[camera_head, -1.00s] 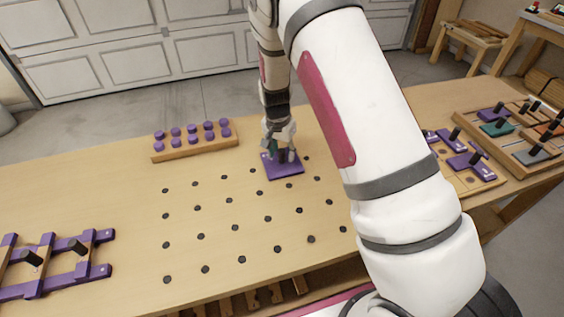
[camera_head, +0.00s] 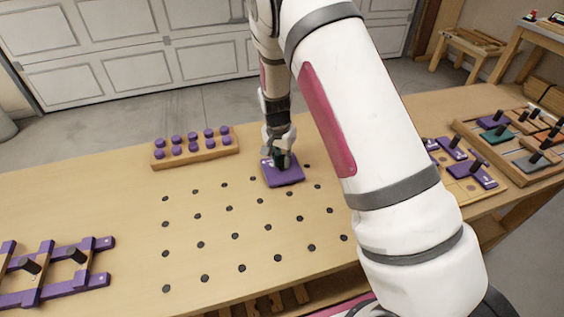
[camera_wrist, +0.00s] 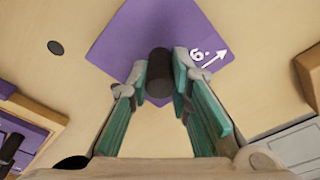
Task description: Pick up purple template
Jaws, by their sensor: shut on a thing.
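The purple template (camera_head: 284,175) is a flat square plate at the back middle of the bench, apparently lying flat on its top. In the wrist view the purple template (camera_wrist: 150,30) fills the top middle, with a white number and arrow at its right corner. A black upright handle (camera_wrist: 159,75) stands on it. My gripper (camera_head: 281,158) is over the template, its teal-padded fingers on either side of the handle and shut on it. In the wrist view my gripper (camera_wrist: 160,80) hides part of the plate's near edge.
A wooden rack with purple knobs (camera_head: 195,148) stands left of the template. Rows of dark holes mark the bench top (camera_head: 120,220) in front. Purple slatted frames (camera_head: 55,270) lie at far left. Trays of handled templates (camera_head: 515,145) are at right, partly behind my arm.

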